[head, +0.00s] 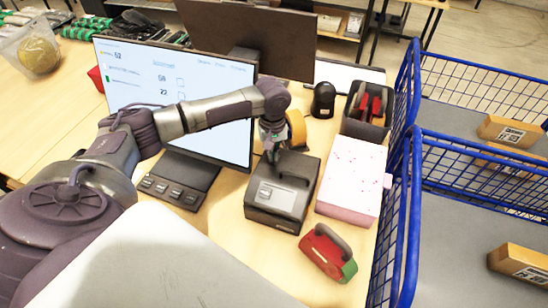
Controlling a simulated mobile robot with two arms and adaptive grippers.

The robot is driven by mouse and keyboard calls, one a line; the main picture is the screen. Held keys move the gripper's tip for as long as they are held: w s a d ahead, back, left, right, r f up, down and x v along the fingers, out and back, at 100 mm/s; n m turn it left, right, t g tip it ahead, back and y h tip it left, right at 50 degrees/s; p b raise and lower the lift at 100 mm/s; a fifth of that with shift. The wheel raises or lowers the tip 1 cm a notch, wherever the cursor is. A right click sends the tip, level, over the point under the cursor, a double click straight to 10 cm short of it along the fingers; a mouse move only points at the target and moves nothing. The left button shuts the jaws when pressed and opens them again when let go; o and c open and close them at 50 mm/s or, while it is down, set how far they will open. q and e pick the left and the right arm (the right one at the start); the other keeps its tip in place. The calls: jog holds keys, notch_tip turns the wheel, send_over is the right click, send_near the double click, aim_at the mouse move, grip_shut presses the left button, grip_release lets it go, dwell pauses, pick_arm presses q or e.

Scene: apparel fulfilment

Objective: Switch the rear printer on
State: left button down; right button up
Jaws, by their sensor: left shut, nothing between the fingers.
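A dark grey, box-shaped printer (284,192) with a lighter panel on top stands on the wooden table, right of the monitor. It is the only printer I can make out. My left arm reaches across in front of the monitor. My left gripper (272,152) points down at the printer's far left part, shut and empty. Its fingertips are small and dark against the printer, so I cannot tell whether they touch it. The gripper hides part of the printer's back edge, and I cannot make out a power switch. My right gripper is not in view.
A monitor (222,138) stands left of the printer, with a keypad (170,190) before it. A pink speckled box (351,180) stands close on the right. A red-green tape dispenser (328,253) is in front. A blue wire cart (410,180) borders the table's right side.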

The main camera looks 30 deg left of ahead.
pick_arm(q)
jog(key=shift+s+f, duration=0.15)
jog(key=shift+f, duration=0.6)
dwell(0.3)
jog(key=shift+r+p, duration=0.75)
jog(key=shift+p, duration=0.1)
notch_tip(320, 180, up, 6)
jog(key=p, duration=0.7)
jog(key=shift+r+p, duration=0.2)
jog(key=shift+p, duration=0.15)
